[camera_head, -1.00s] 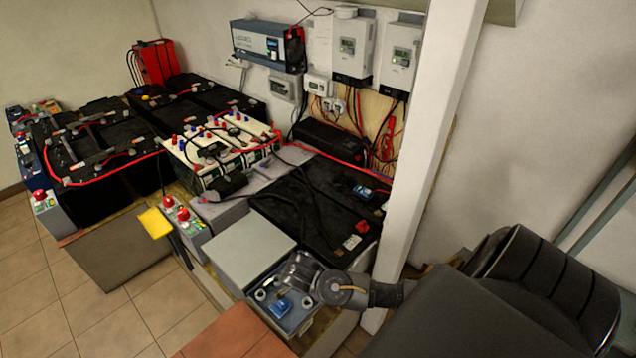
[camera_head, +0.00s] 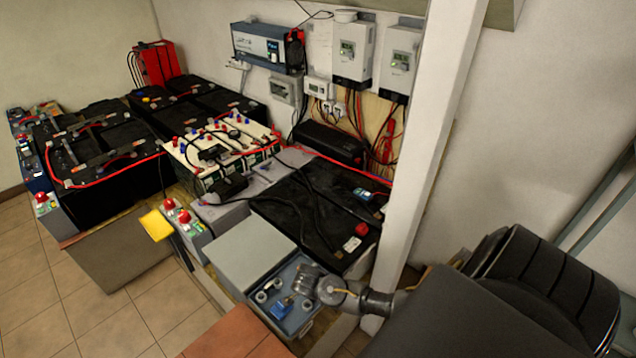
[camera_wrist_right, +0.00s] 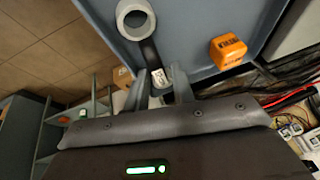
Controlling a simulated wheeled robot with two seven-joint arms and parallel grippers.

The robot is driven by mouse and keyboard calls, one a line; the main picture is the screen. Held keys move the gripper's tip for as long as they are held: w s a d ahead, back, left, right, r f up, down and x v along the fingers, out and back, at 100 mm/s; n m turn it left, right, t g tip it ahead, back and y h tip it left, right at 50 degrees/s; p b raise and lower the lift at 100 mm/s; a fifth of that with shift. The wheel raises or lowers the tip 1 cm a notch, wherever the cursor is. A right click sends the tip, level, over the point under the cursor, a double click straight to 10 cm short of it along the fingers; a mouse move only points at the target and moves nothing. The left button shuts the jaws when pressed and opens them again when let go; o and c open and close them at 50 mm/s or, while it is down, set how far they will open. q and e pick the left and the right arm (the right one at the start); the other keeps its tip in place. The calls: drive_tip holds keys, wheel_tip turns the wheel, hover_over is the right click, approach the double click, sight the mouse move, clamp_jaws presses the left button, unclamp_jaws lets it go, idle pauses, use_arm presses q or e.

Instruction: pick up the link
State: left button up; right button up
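My right gripper (camera_head: 304,284) is over the open grey-blue tray (camera_head: 262,312) at the bottom middle of the head view. In the right wrist view its two fingers (camera_wrist_right: 161,86) stand apart, and it looks open. A dark flat strip (camera_wrist_right: 149,52), possibly the link, runs from beside a grey ring (camera_wrist_right: 135,19) toward the fingers. A small white piece (camera_wrist_right: 157,75) shows at the strip's near end, between the fingertips; I cannot tell whether they touch it. My left gripper is not in view.
A blue block (camera_head: 281,309) lies in the tray. An orange block (camera_wrist_right: 228,51) shows in the wrist view. A grey lid or box top (camera_head: 249,252) adjoins the tray, with black batteries (camera_head: 316,208) behind. A white post (camera_head: 428,150) stands close to my right arm.

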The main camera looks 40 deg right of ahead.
drive_tip(key=shift+c, duration=0.4)
clamp_jaws()
